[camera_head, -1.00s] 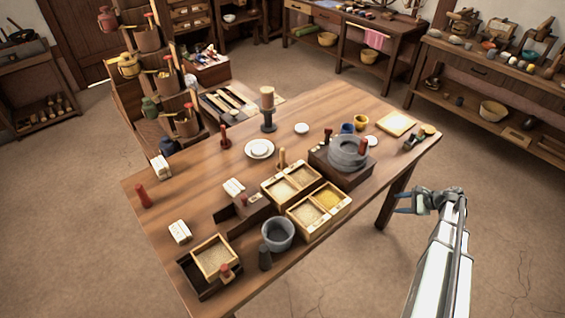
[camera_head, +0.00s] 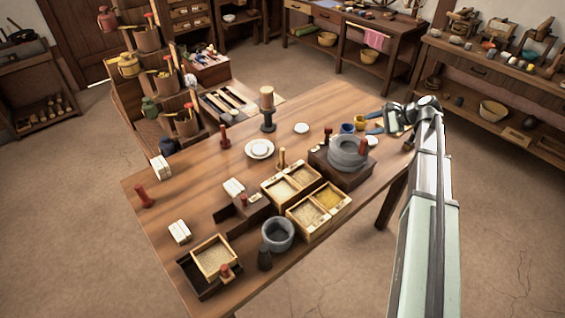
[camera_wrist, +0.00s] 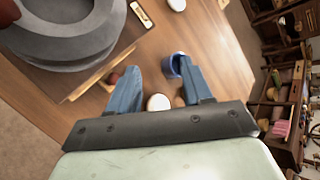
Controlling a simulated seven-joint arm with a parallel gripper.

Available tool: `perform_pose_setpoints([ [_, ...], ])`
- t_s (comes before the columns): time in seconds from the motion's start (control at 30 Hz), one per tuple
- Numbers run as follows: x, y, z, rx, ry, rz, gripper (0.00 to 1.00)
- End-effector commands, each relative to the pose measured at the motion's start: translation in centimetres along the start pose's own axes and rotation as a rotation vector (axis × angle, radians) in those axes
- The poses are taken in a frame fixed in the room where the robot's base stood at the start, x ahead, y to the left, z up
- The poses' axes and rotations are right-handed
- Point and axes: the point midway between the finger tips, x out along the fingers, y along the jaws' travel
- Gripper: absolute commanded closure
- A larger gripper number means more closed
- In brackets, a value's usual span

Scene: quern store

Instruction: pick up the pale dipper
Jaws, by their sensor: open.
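I cannot say for sure which thing is the pale dipper. A small upright tan piece (camera_head: 282,157) stands just behind the divided grain boxes and may be it. My gripper (camera_head: 370,122) is over the right end of the table, beside the grey quern (camera_head: 348,151), well to the right of the tan piece. In the wrist view its two blue fingers (camera_wrist: 158,70) are apart with nothing held between them. A white disc (camera_wrist: 158,102) shows below, between the fingers. A blue cup (camera_wrist: 175,64) is near the right finger and partly hidden by it.
The divided grain boxes (camera_head: 291,184) and a grey bowl (camera_head: 290,233) crowd the table's front. Plates (camera_head: 259,149), red pegs (camera_head: 225,138) and a tall dark stand (camera_head: 268,124) are farther back. The left-middle table top (camera_head: 190,200) has open room.

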Motion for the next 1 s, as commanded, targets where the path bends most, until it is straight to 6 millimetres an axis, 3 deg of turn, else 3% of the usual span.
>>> perform_pose_setpoints([
  [0.03, 1.0, -1.0, 2.3, -0.039, -0.008, 0.017, 0.50],
  [0.23, 4.3, -3.7, 9.9, -0.168, -0.024, 0.084, 0.50],
  [0.5, 8.9, -4.8, 19.8, -0.231, -0.005, 0.236, 0.50],
  [0.7, 12.2, -3.1, 24.4, -0.086, 0.136, 0.421, 0.50],
  [1.0, 14.6, -0.1, 27.6, 0.241, 0.508, 0.580, 0.50],
])
